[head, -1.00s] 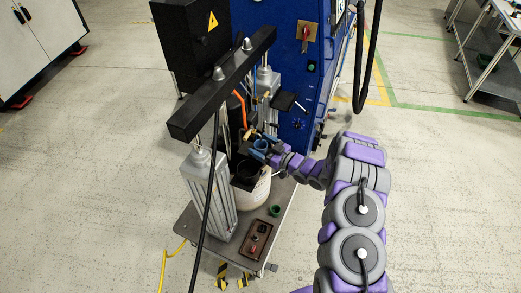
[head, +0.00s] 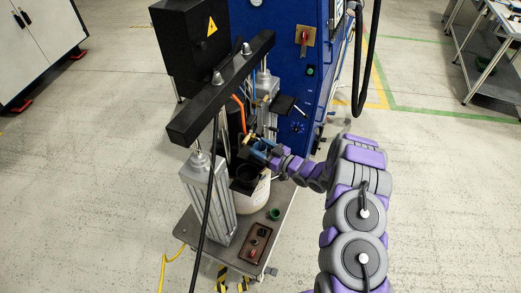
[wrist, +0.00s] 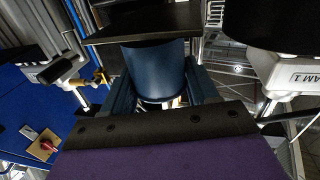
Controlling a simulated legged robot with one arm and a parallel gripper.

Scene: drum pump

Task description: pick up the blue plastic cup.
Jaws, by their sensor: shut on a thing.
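The blue plastic cup (wrist: 158,72) is in the middle of the wrist view, between the two fingers of my gripper (wrist: 160,90). The fingers are shut on its sides. A dark plate edge hides the cup's far end in that view. In the head view, my gripper (head: 262,149) is at the pump, above the white drum (head: 257,192). There the cup is small and dark, and largely lost among the fingers and pump parts; I cannot tell its tilt.
The pump's black crossbeam (head: 222,90) and metal column (head: 208,195) stand left of my gripper. A blue cabinet (head: 290,75) stands behind. A green cup (head: 274,214) and a brown switch box (head: 256,243) are on the cart (head: 225,253).

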